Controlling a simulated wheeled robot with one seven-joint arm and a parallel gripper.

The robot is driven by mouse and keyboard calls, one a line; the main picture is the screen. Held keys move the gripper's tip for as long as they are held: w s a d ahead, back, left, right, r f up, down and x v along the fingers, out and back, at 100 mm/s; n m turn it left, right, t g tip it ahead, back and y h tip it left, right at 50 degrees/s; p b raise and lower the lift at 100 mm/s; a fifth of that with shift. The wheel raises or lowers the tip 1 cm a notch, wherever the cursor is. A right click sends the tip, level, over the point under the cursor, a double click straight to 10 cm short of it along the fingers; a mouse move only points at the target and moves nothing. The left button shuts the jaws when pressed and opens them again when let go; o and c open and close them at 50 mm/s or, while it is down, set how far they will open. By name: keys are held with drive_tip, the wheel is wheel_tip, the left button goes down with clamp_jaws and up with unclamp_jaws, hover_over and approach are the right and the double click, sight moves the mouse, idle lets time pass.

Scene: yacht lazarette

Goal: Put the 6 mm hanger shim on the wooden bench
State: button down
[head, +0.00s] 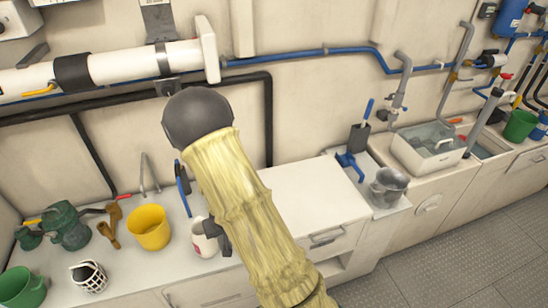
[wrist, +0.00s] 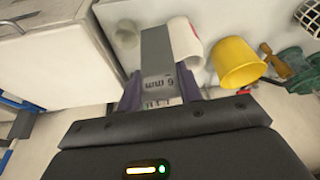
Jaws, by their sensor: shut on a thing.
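The 6 mm hanger shim (wrist: 157,52) is a flat grey strip in the wrist view, with a "6 mm" label near its lower end. My gripper (wrist: 158,92) is shut on that labelled end, with a dark finger on each side. The shim's far end points away from the gripper, over the pale counter area. In the head view, my yellow-sleeved arm covers most of the gripper, and I cannot make out the shim there. I cannot identify a wooden bench in either view.
A grey metal pot (head: 388,187) stands right. The white worktop (head: 310,192) between has bare room.

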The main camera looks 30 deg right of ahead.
drive_tip(key=s+d+f, duration=0.1)
drive_tip(key=s+f, duration=0.1)
drive_tip(key=f, duration=0.8)
drive_tip(key=s+d+f, duration=0.1)
drive_tip(key=f, duration=1)
drive_tip(key=shift+s+f+n, duration=0.3)
drive_tip(key=shift+s+n, duration=0.1)
drive_tip(key=shift+d, duration=0.15)
